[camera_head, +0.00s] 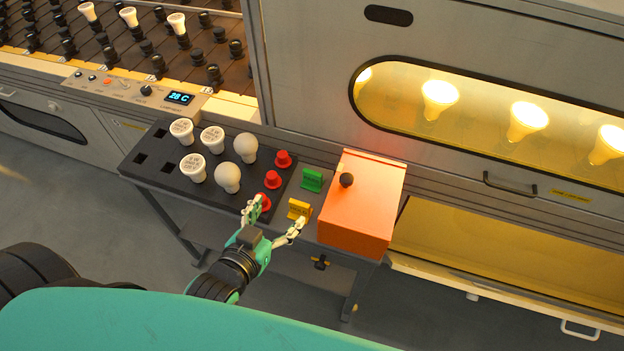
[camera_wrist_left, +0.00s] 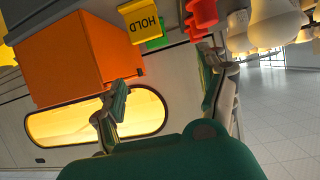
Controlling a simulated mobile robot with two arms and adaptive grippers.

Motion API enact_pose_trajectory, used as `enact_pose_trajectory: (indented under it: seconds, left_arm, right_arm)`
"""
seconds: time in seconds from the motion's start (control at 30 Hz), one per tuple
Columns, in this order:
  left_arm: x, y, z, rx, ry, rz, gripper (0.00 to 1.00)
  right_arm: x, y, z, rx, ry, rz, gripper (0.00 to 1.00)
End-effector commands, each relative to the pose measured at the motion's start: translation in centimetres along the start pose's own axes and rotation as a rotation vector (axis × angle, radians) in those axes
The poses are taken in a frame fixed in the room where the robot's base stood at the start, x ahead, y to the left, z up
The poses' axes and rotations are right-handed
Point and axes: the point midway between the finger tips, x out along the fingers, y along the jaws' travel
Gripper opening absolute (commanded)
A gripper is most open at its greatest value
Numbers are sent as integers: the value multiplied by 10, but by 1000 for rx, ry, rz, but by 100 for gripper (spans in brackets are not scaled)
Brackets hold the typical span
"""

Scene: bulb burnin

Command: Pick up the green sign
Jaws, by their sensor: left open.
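The green sign (camera_head: 312,180) stands on the small table beside the orange box, just behind the yellow sign (camera_head: 299,209). In the left wrist view, a green part of it (camera_wrist_left: 157,42) shows behind the yellow sign (camera_wrist_left: 143,25), which reads HOLD. My left gripper (camera_head: 273,219) is open and empty at the table's front edge. Its fingers are in front of the signs, with one near a red cap and the other near the yellow sign. The left wrist view shows both fingers (camera_wrist_left: 160,100) spread apart. My right gripper is not in view.
An orange box (camera_head: 358,212) with a dark knob stands right of the signs. Red caps (camera_head: 273,180) and several bulbs (camera_head: 228,177) sit in a dark rack (camera_head: 143,172) to the left. A cabinet with lit bulbs is behind.

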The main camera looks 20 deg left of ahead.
Motion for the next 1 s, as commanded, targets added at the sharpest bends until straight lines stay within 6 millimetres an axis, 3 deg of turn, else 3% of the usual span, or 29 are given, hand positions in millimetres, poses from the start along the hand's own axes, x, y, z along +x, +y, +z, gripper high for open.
enact_pose_trajectory:
  seconds: [0.5,0.77,1.0]
  left_arm:
    - [102,1,-2,0,8,1,75]
    - [122,2,-2,-1,6,1,75]
    - [157,6,-6,-1,6,1,75]
  right_arm:
    - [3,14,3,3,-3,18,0]
    - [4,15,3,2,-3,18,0]
    - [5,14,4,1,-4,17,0]
